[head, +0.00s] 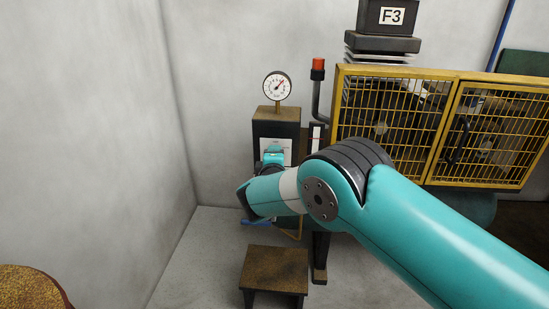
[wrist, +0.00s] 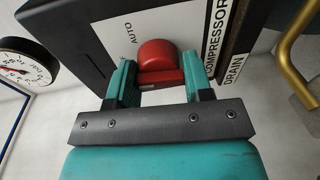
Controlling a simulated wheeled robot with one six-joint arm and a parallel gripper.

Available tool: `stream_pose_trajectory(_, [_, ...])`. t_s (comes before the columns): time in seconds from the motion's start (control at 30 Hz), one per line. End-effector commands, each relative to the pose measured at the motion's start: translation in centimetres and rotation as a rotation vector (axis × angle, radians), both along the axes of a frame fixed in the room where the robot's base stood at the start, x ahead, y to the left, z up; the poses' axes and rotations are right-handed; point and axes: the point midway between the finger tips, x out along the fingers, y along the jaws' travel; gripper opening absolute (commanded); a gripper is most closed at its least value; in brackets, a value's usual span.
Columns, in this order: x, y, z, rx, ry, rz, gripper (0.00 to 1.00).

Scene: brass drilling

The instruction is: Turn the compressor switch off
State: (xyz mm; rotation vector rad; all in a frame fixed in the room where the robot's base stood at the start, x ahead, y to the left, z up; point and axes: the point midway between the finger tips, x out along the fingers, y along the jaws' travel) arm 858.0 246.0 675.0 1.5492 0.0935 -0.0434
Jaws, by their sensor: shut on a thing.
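The compressor switch is a red knob (wrist: 158,60) on a pale panel of a dark box, seen in the wrist view. In the head view the dark box (head: 277,127) stands against the back wall. My arm hides the knob and most of my gripper there.
A round gauge (head: 277,86) sits on top of the box. A red-topped post (head: 318,70) and a yellow mesh cage (head: 395,115) stand to the right. A low brown stool (head: 275,264) is on the floor below.

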Motion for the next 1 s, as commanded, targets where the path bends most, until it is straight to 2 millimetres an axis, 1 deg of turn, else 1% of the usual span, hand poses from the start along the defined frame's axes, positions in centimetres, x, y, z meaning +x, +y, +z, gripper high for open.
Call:
stream_pose_trajectory(0.03, [0.2, -0.12, 0.61, -0.021, -0.009, -0.005, 0.23])
stream_pose_trajectory(0.3, [0.21, -0.04, 0.69, -0.12, -0.008, -0.003, 0.23])
stream_pose_trajectory(0.87, [0.23, 0.03, 0.83, -0.145, -0.01, -0.002, 0.23])
stream_pose_trajectory(0.9, [0.23, 0.04, 0.83, -0.145, -0.01, -0.002, 0.56])
stream_pose_trajectory(0.97, [0.22, 0.04, 0.77, -0.145, -0.009, -0.002, 0.68])
stream_pose_trajectory(1.0, [0.19, 0.04, 0.7, -0.144, -0.008, -0.001, 0.68])
